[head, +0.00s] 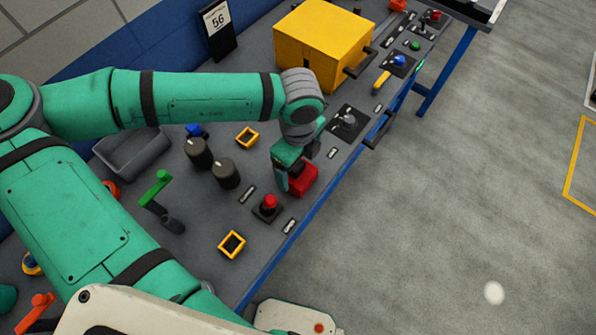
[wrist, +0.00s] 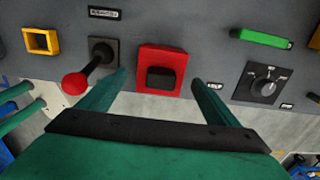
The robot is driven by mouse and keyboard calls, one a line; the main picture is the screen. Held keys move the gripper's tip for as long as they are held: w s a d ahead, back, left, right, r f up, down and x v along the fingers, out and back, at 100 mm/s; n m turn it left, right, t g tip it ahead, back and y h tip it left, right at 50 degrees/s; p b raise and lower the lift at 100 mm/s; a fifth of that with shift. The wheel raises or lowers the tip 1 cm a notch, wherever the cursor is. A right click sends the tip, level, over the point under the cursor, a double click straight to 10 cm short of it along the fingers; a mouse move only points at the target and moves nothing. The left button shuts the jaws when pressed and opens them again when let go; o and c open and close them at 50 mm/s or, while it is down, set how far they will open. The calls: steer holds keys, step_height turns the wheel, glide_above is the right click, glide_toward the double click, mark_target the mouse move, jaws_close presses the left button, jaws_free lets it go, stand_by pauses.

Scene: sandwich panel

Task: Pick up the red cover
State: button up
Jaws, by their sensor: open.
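The red cover (head: 304,180) is a small red block on the grey panel near its front edge, partly behind my gripper in the head view. In the wrist view the red cover (wrist: 173,58) shows as a red square with a dark recessed middle. My gripper (head: 291,176) is over it, pointing down at the panel. In the wrist view my gripper (wrist: 160,79) is open, with one finger to each side of the cover and a gap on both sides. Whether the fingertips reach down beside the cover is unclear.
A red-knobbed stick (wrist: 75,83) stands close left of the cover in the wrist view, and a rotary switch (wrist: 266,82) lies to the right. The head view shows a yellow box (head: 310,45), black knobs (head: 226,174), a green lever (head: 155,189) and a grey tray (head: 132,160).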

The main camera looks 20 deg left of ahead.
mark_target(304, 174)
steer(key=f, duration=0.4)
steer(key=shift+w+a+f, duration=0.1)
steer(key=shift+a, duration=0.1)
steer(key=c, duration=1.2)
